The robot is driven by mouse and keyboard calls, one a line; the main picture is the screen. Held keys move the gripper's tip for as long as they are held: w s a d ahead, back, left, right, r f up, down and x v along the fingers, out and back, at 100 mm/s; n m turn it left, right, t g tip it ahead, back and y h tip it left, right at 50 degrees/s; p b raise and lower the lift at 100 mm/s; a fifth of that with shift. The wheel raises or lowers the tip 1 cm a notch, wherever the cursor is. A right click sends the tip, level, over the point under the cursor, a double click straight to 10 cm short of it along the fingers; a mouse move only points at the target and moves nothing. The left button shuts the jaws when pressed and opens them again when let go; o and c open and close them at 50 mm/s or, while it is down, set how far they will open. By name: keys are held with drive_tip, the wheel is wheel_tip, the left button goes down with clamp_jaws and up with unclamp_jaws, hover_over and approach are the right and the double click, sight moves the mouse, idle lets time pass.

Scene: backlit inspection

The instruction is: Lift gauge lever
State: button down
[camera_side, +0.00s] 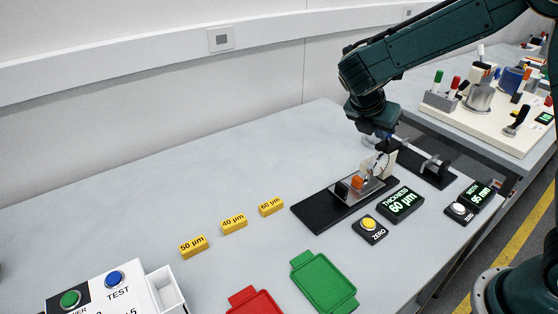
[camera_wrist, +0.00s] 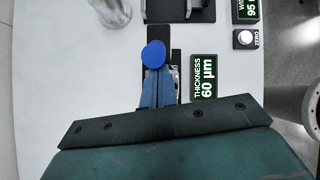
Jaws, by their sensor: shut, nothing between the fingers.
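The thickness gauge (camera_side: 383,165) stands on a black base plate (camera_side: 318,213), with a white body and a round dial face. An orange piece and metal parts sit low at its front. Its display (camera_side: 401,204) reads 60 µm, also in the wrist view (camera_wrist: 204,77). My gripper (camera_wrist: 156,80) is shut and empty, right at the top of the gauge. A blue round knob (camera_wrist: 154,53), seemingly the lever's end, shows at my fingertips; I cannot tell whether they touch it. In the side view my wrist partly hides the lever.
A yellow ZERO button (camera_side: 369,224) stands in front of the gauge. A second black fixture (camera_side: 428,165) and a 95 mm display (camera_side: 479,196) are to the right. Yellow blocks (camera_side: 233,223), a green tray (camera_side: 324,281) and a red tray (camera_side: 254,302) lie left and front. The back left table is clear.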

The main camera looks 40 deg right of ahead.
drive_tip(key=shift+d+r+y, duration=0.4)
drive_tip(key=shift+d+y, duration=0.2)
drive_tip(key=shift+y, duration=0.1)
drive_tip(key=shift+d+r+y, duration=0.4)
drive_tip(key=shift+d+y, duration=0.2)
drive_tip(key=shift+y, duration=0.1)
drive_tip(key=shift+d+r+y, duration=0.25)
drive_tip(key=shift+d+y, duration=0.5)
drive_tip(key=shift+y, duration=0.15)
drive_tip(key=shift+d+r+y, duration=0.2)
drive_tip(key=shift+d+y, duration=0.5)
drive_tip(key=shift+y, duration=0.2)
drive_tip(key=shift+d+r, duration=0.1)
drive_tip(key=shift+d, duration=0.75)
drive_tip(key=shift+r, duration=0.25)
drive_tip(key=shift+r, duration=0.5)
drive_tip(key=shift+a+r, duration=0.1)
drive_tip(key=shift+a, duration=0.05)
